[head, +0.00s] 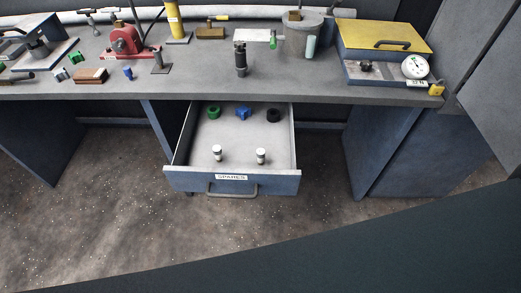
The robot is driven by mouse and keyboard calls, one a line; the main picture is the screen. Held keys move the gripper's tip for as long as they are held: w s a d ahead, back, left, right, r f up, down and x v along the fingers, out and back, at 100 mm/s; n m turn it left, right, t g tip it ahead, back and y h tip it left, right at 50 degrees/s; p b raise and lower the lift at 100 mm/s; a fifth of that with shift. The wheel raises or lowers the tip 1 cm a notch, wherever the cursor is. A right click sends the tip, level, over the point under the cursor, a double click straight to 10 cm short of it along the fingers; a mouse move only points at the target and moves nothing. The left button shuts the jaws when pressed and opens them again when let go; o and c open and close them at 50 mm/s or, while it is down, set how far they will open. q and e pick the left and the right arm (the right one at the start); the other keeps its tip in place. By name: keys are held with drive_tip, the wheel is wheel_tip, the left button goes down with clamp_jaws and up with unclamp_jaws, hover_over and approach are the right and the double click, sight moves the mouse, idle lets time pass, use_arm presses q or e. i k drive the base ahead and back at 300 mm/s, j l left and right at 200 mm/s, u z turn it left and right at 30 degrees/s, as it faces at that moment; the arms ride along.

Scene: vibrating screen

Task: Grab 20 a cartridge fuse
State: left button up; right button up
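Two small white cylinders with darker end caps, which look like cartridge fuses, stand upright in the open drawer: the left fuse (217,153) and the right fuse (261,156). They are near the drawer's front, apart from each other. The drawer (285,181) has a blue front with a label reading SPARES and a grey handle (232,191). Neither of my grippers shows in the head view. Any number marking on the fuses is too small to read.
A green ring (214,112), a blue part (243,112) and a black ring (273,115) lie at the drawer's back. The bench top (200,82) overhangs behind it, carrying a red machine (125,41), a dark cylindrical tool (241,60) and a yellow-lidded box (385,38).

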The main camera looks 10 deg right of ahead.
sight(217, 149)
drive_tip(key=i+j+z, duration=0.15)
drive_tip(key=j, duration=0.2)
drive_tip(key=i+j+z, duration=0.1)
drive_tip(key=j, duration=0.25)
drive_tip(key=i+j+z, duration=0.15)
drive_tip(key=j, duration=0.25)
drive_tip(key=i+j+z, duration=0.1)
drive_tip(key=i+j, duration=0.15)
drive_tip(key=j, duration=0.15)
